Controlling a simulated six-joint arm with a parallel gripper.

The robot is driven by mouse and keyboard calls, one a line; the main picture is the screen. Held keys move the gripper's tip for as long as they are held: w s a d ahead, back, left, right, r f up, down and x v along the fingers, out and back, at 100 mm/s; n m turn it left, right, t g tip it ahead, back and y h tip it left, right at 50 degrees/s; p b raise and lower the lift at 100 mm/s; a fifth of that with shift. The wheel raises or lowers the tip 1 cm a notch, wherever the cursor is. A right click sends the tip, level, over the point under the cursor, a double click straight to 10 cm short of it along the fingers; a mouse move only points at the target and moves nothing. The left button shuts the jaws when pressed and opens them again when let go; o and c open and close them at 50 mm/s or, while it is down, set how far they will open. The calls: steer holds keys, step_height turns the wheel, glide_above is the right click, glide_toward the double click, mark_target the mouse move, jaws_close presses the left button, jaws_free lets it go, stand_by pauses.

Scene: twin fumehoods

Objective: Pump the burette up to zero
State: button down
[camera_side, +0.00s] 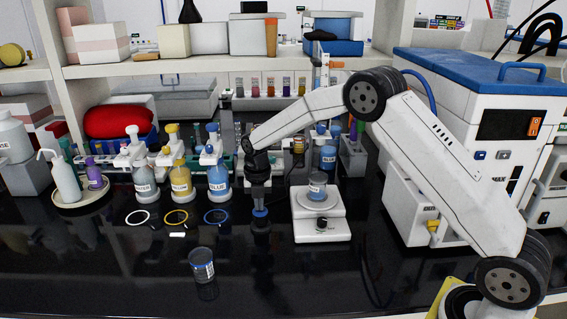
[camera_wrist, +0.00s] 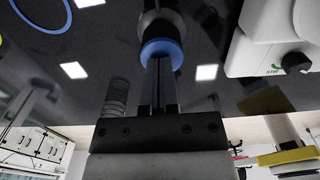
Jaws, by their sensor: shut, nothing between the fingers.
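My gripper (camera_side: 260,203) points straight down over the black bench, between the blue-labelled bottle and the white balance. Its fingers are pressed together and empty in the wrist view (camera_wrist: 160,65). A blue round collar (camera_wrist: 162,50) on a dark stem lies at the fingertips. It shows as a small blue spot in the side view (camera_side: 260,212). I cannot tell whether the fingertips touch it. I cannot clearly pick out the burette. A slim upright piece (camera_side: 318,75) with blue and orange parts stands behind my arm, and its lower part is hidden.
A balance (camera_side: 320,231) carrying a small jar (camera_side: 317,186) stands close on the right. A loose jar (camera_side: 203,266) stands at the front left. Pump bottles labelled yellow (camera_side: 181,182) and blue (camera_side: 219,180) stand behind coloured rings. The front bench is mostly clear.

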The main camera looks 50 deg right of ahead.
mark_target(263, 213)
steer(key=shift+f, duration=0.1)
steer(key=shift+f, duration=1.1)
steer(key=shift+r, duration=0.1)
step_height(263, 213, up, 14)
steer(key=shift+r, duration=0.15)
stand_by(0.9)
steer(key=s+a+f+m+t, duration=0.1)
steer(key=s+f+m, duration=0.2)
steer(key=s+m, duration=1)
steer(key=s+a+f+m+t, duration=0.1)
steer(key=s+f+m, duration=0.3)
steer(key=s+m, duration=0.9)
steer(key=shift+s+a+f+m+t, duration=0.3)
steer(key=shift+s+a+m, duration=0.1)
steer(key=shift+m, duration=0.1)
